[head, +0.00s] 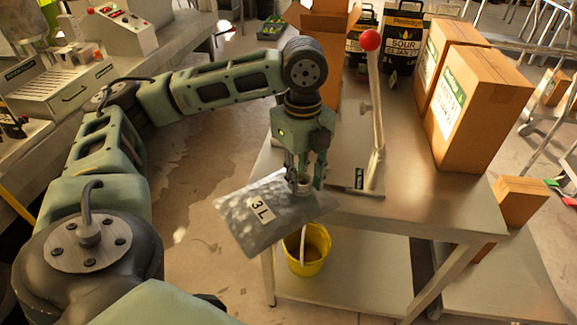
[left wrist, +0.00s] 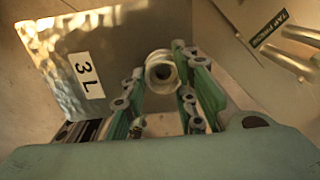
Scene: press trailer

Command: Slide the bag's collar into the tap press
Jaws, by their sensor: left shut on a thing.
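A silver bag (head: 245,222) with a "3 L" label hangs tilted from my left gripper (head: 304,184) in the head view, just off the table's left front corner. My left gripper is shut on the bag's pale round collar (left wrist: 161,71), which shows between the fingers in the left wrist view. The bag (left wrist: 62,50) spreads to the upper left there. The tap press (head: 375,110), with a metal post, a red-knobbed lever and a flat base, stands on the table to the right of the gripper, apart from the collar. Its "TAP PRESS" label (left wrist: 270,30) shows at upper right.
An open carton (head: 325,60) stands behind my arm. A yellow bucket (head: 308,250) is on the lower shelf. The table's front right is clear.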

